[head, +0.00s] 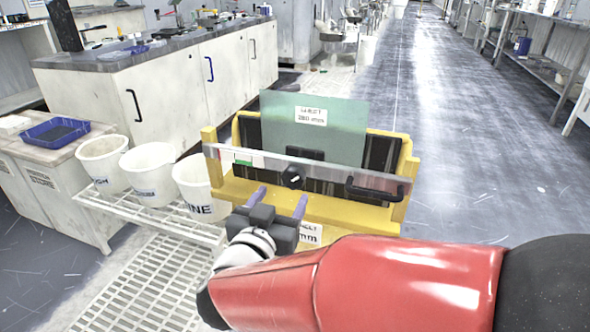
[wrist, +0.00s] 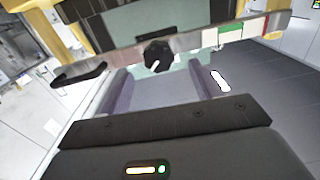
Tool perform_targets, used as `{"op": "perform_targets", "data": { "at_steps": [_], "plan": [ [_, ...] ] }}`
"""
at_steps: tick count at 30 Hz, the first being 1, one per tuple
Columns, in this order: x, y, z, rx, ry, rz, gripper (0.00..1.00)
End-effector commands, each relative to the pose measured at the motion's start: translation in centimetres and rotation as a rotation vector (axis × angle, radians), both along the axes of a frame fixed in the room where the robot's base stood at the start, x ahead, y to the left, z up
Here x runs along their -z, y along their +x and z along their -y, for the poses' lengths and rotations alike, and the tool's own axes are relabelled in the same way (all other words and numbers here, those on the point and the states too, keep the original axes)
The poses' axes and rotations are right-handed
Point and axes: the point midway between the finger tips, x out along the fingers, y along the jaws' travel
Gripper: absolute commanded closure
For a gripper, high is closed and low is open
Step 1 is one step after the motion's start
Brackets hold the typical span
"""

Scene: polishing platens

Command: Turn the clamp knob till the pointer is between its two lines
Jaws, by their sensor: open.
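A strip coloured white, green and red (wrist: 238,32) is on the bar right of the knob; in the head view the strip (head: 247,158) is to the left. The pointer and its two lines are too small to make out.
A black handle (head: 375,189) is on the bar beside the knob. A green plate (head: 315,128) with a label stands upright behind the bar. White buckets (head: 149,172) stand on a rack to the left. The floor on the right is clear.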

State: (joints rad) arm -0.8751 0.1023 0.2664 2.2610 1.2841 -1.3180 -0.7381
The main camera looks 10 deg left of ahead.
Motion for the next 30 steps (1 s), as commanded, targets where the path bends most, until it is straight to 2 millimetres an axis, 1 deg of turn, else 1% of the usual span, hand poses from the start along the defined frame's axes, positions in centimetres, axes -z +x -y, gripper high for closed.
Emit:
{"op": "perform_targets", "data": {
  "at_steps": [2, 5, 12, 18, 22, 29, 30],
  "plan": [
    [0.3, -0.3, -0.1, 0.02, -0.012, 0.005, 0.36],
    [0.3, 0.4, 0.1, 0.031, -0.018, 0.008, 0.36],
    [0.3, 4.2, 0.4, 0.031, -0.016, 0.008, 0.36],
    [0.2, 6.7, 0.6, 0.03, -0.015, 0.008, 0.36],
    [0.2, 7.3, 0.7, 0.028, -0.016, 0.008, 0.36],
    [0.2, 7.3, 0.6, 0.027, -0.015, 0.009, 0.36],
    [0.2, 7.3, 0.7, 0.027, -0.015, 0.009, 0.4]
  ]
}}
